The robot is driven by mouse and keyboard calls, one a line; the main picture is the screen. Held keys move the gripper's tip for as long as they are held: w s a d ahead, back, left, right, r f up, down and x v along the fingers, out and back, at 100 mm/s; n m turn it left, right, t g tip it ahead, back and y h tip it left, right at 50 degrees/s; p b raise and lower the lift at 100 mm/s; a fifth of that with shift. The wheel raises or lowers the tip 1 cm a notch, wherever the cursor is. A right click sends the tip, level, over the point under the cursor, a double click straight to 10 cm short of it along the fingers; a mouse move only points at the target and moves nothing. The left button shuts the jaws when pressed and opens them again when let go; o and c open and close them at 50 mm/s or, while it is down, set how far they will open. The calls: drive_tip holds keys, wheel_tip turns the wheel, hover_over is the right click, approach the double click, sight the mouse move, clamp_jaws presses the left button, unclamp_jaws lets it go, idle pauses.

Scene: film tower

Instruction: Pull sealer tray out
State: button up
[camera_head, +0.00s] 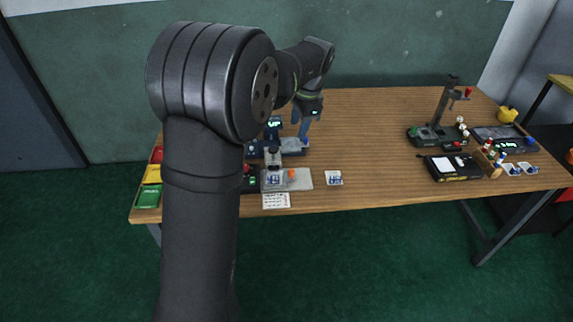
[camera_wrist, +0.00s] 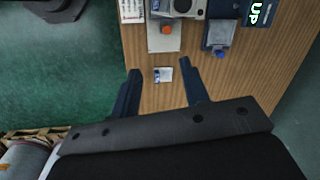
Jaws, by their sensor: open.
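A grey tray with a blue knob (camera_wrist: 220,38) sits at the front of a dark blue machine with a lit "UP" display (camera_wrist: 257,13). In the head view this tray (camera_head: 293,146) lies below and left of my gripper. A light grey plate with an orange knob (camera_wrist: 165,38) lies beside it, in front of a pale device. No readable label tells which of the two is the sealer tray. My gripper (camera_head: 303,130) is open and empty above the table, its two dark blue fingers (camera_wrist: 160,88) apart and touching neither knob.
A small white and blue piece (camera_head: 334,178) lies on the wooden table (camera_head: 370,130). A paper note (camera_head: 276,201) is at the front edge. Coloured bins (camera_head: 149,195) stand at left, a dark stand (camera_head: 434,134) at right. The middle of the table is clear.

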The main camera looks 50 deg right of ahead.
sight(292, 171)
drive_tip(key=w+d+f+n+g, duration=0.2)
drive_tip(key=w+d+f, duration=0.1)
drive_tip(key=w+f, duration=0.25)
drive_tip(key=f, duration=1.7)
drive_tip(key=shift+s+f, duration=0.1)
drive_tip(key=shift+s, duration=0.2)
drive_tip(key=shift+d, duration=0.1)
clamp_jaws()
